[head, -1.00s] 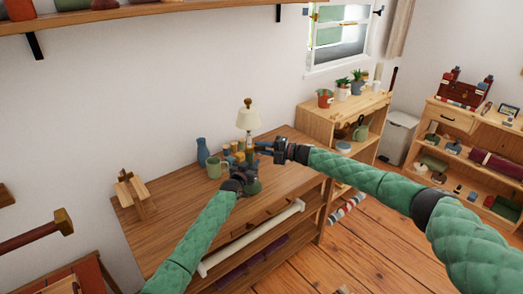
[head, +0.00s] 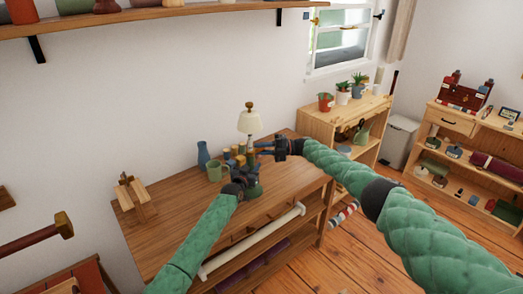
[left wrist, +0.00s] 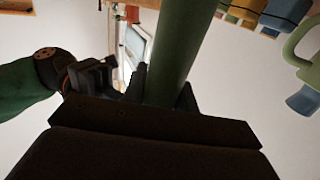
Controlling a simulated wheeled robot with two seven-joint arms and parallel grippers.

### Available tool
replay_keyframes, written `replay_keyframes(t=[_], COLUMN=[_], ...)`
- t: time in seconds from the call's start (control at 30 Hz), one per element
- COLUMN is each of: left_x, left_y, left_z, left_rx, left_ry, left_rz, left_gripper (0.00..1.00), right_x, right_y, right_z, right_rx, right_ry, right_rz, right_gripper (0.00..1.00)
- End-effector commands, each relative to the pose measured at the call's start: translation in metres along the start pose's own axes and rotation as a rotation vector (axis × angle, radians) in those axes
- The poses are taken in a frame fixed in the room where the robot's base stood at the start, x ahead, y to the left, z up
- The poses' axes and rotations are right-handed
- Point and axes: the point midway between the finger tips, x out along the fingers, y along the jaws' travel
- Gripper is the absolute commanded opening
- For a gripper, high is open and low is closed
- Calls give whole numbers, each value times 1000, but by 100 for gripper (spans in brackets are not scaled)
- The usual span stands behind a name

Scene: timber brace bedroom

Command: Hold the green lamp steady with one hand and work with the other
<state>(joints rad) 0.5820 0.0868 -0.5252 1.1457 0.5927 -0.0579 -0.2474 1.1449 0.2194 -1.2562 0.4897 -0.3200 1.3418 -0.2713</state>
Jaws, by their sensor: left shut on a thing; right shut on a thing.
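The green lamp (head: 249,123) stands on the wooden desk (head: 185,228), with a cream shade, a brown knob on top and a green base. In the left wrist view its thick green stem (left wrist: 178,50) rises between my left fingers. My left gripper (head: 246,178) is shut on the stem, low down near the base. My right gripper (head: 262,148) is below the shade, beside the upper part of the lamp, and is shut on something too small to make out. It also shows at the left of the left wrist view (left wrist: 122,78).
A blue vase (head: 203,154), a green mug (head: 214,171) and several small jars stand close behind and left of the lamp. A wooden stand (head: 134,197) is at the desk's left. A shelf unit with potted plants (head: 343,92) stands to the right. The desk's left front is clear.

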Motion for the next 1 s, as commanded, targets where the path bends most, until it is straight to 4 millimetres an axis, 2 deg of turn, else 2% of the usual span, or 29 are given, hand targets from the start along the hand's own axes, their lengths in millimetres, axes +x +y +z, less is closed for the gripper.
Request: replay_keyframes(t=[0.47, 0.5, 0.57, 0.87, 1.0], left_x=[0, 0, 0, 0, 0], left_y=[-4, -4, -4, -2, -2], left_z=[1, 1, 1, 1, 1], left_rx=[-1, -1, -1, -1, -1], left_ry=[-2, -2, -2, -2, -2], left_rz=[-3, -4, -3, -2, -2], left_gripper=[0, 0, 0, 0, 0], right_x=[-1, -1, -1, -1, -9], right_y=[-2, -2, -2, -1, -1], right_z=[-1, -1, -1, -1, 0], right_rx=[3, 3, 2, 2, 2], right_ry=[9, 9, 9, 8, 7], right_rz=[-2, -2, -1, 0, 0], right_gripper=[0, 29, 40, 43, 43])
